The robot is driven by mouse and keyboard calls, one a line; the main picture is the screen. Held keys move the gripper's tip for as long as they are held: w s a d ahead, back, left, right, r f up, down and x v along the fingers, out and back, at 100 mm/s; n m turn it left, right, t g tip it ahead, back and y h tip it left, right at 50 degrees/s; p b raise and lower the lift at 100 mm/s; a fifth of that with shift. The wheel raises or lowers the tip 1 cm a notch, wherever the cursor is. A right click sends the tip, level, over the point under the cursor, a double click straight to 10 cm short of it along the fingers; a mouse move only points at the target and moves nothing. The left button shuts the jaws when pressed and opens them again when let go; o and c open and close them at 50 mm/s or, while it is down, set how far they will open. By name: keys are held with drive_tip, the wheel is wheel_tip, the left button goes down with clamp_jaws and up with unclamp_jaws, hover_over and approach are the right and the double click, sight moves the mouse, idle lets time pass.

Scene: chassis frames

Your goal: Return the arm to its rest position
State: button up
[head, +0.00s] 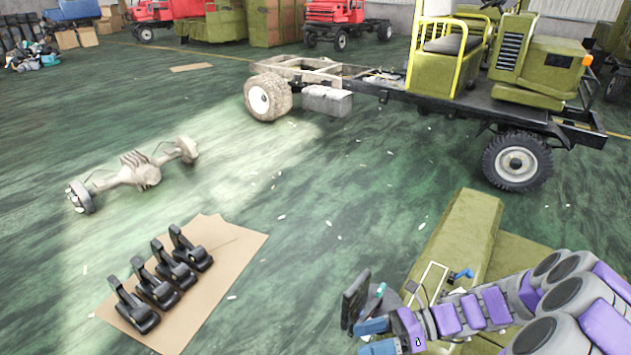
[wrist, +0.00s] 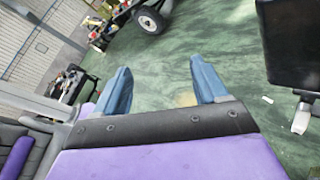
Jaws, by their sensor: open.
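My gripper (head: 362,338) is at the lower right of the head view, at the end of my purple and grey arm, which reaches in from the right edge. Its two blue fingers also show in the wrist view (wrist: 160,68). They are spread apart with only green floor between them, so it is open and empty. A dark upright object (head: 355,298) stands close beside the gripper in the head view; I cannot tell whether they touch.
Several black pedal-like parts (head: 155,287) lie on a cardboard sheet (head: 222,240) at lower left. An axle (head: 140,172) lies beyond. A vehicle chassis (head: 405,92) stands at the back right. The middle floor is mostly clear.

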drive_tip(key=s+a+r+n+g+h+b, duration=0.1)
drive_tip(key=s+a+r+n+g+h, duration=0.1)
drive_tip(key=s+r+n+h, duration=0.25)
drive_tip(key=s+a+r+n+g+h, duration=0.2)
drive_tip(key=s+n+h, duration=0.1)
drive_tip(key=s+n, duration=0.4)
drive_tip(key=s+d+r+n+t+h+b, duration=0.1)
drive_tip(key=s+d+n+t+h, duration=0.3)
drive_tip(key=s+n, duration=0.6)
drive_tip(key=shift+d+r+n+h, duration=0.6)
drive_tip(key=shift+d+h, duration=0.6)
drive_tip(key=shift+h, duration=0.65)
drive_tip(key=shift+s, duration=0.1)
